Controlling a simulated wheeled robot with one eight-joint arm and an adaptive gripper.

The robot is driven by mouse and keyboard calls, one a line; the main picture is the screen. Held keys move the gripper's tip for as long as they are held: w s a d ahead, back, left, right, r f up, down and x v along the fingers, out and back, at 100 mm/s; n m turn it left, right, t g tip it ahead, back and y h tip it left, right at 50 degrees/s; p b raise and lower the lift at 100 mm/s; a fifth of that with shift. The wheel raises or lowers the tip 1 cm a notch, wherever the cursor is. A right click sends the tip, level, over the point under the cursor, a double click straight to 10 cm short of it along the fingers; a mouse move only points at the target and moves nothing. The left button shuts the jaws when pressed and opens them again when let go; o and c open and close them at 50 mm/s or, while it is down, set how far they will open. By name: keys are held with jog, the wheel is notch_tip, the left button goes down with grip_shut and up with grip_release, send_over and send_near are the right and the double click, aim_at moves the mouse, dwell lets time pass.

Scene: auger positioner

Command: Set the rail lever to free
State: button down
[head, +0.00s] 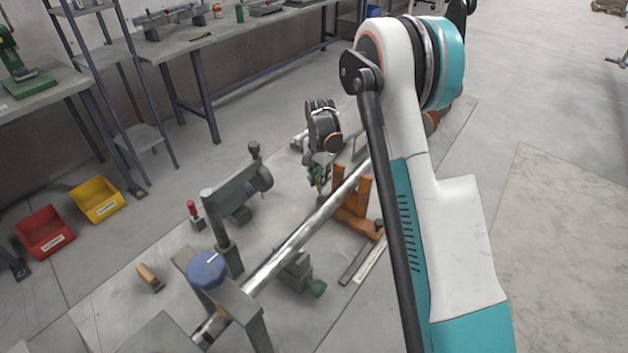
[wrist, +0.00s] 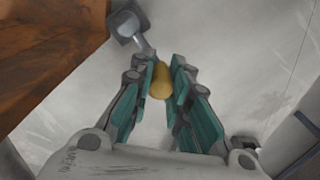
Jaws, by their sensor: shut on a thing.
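My gripper (wrist: 163,90) has its teal fingers closed around a yellowish knob (wrist: 161,80) in the wrist view. A grey metal arm with a squarish block (wrist: 127,24) reaches toward the knob from the upper left; it looks like the rail lever. In the head view my gripper (head: 318,178) is at mid-picture, pointing down, just left of the long shiny shaft (head: 300,235). The knob and lever cannot be made out there. No lever marking for free can be read.
An orange stand (head: 350,212) holds the shaft close to my gripper; orange also fills the wrist view's upper left (wrist: 45,50). A grey clamp post (head: 235,205) and a blue knob (head: 207,268) stand nearer. Red (head: 45,232) and yellow (head: 97,200) bins sit left. Floor at right is clear.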

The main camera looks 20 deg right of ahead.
jog(key=d+m, duration=0.1)
jog(key=m, duration=0.2)
jog(key=shift+s+d, duration=0.3)
jog(key=shift+d, duration=0.05)
jog(key=shift+s+d+m, duration=0.15)
jog(key=shift+d+m, duration=0.1)
jog(key=shift+m, duration=0.35)
jog(key=shift+s+d+m, duration=0.15)
jog(key=shift+d+m, duration=0.05)
jog(key=shift+m, duration=0.4)
jog(key=c, duration=1.5)
grip_release()
jog(key=shift+o, duration=0.2)
notch_tip(320, 180, up, 12)
